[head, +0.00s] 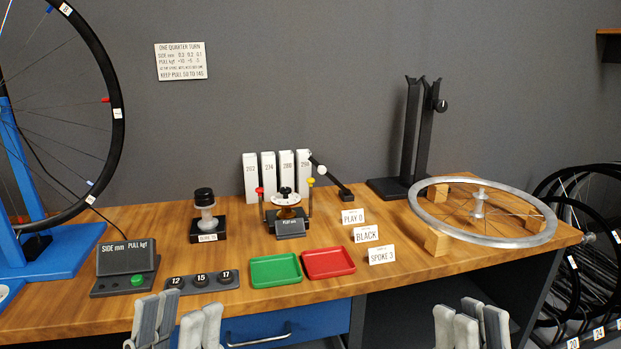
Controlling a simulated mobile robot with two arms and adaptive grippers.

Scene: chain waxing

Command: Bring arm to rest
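My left gripper (179,318) is at the bottom edge of the head view, in front of the workbench. Its fingers point up and stand apart, with nothing seen between them. My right gripper (470,322) is at the bottom edge further right, also in front of the bench. Its fingers point up and look parted and empty. The lower parts of both grippers and the arms are cut off by the frame.
The wooden workbench (345,287) holds green (275,270) and red (328,263) trays, a display box (127,262), a hub stand (207,222) and a spoked rim (530,238) on wooden blocks. A blue wheel stand (25,170) is left. Wheels (590,240) stand at right.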

